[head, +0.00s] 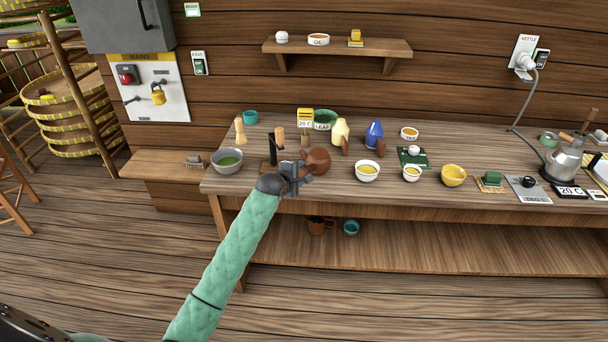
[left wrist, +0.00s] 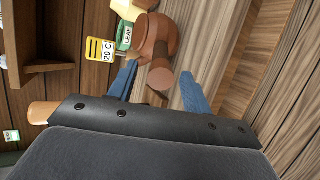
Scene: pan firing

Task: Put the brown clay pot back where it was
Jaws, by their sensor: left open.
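A round brown clay pot (head: 318,160) stands on the wooden bench, just right of my left gripper (head: 303,172). In the left wrist view the pot (left wrist: 158,30) lies ahead, with its handle end (left wrist: 162,78) pointing back between the two blue fingers. My left gripper (left wrist: 160,88) is open around that handle; I see a gap on at least the right side, and cannot tell if the left finger touches. The gripper partly hides the pot in the head view. My right gripper is not in view.
A grey bowl of green liquid (head: 227,161) stands left of my gripper and a white bowl (head: 367,171) right of the pot. A lower shelf (head: 420,255) holds a brown mug (head: 319,225). A kettle (head: 563,160) stands far right.

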